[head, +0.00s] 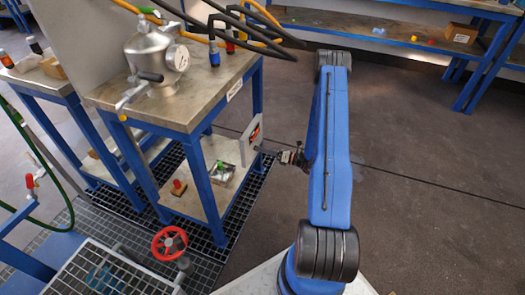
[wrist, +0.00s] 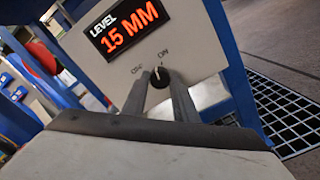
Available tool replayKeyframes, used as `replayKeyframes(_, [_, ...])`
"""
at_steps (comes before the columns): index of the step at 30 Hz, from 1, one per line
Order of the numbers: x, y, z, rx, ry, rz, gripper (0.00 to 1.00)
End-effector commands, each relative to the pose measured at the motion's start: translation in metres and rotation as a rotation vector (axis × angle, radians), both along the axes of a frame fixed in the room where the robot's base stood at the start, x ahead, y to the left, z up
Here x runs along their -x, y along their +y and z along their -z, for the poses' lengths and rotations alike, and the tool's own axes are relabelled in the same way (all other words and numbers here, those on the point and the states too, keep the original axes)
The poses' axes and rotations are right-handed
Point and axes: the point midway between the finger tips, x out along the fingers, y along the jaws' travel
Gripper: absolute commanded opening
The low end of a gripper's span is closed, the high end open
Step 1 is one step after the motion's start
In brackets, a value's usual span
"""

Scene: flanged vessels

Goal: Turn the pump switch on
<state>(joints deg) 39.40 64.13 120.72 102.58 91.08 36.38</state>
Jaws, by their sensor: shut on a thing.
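The pump switch is a round black knob (wrist: 160,77) with a white mark, on a light grey panel (wrist: 195,45). Labels that look like OFF and ON sit beside and above it. The mark points upward, but I cannot tell exactly which label it meets. My gripper (wrist: 160,88) is shut on the knob, one grey finger on each side. In the head view the panel (head: 251,141) stands at the table's right side, with my gripper (head: 272,153) reaching it from the right; the knob is too small to make out there.
A red display (wrist: 124,27) on the panel reads LEVEL 15 MM. A metal vessel with a gauge (head: 157,58) stands on the workbench (head: 205,88). A red handwheel (head: 169,243) is at lower left. The floor (head: 425,170) to the right is clear.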

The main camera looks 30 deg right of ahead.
Motion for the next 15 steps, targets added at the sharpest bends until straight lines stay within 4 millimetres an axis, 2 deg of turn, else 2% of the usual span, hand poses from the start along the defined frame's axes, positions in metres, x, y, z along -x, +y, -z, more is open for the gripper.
replayKeyframes(15, [0.0004,-0.0006,0.0004,-0.314,0.247,0.001,0.04])
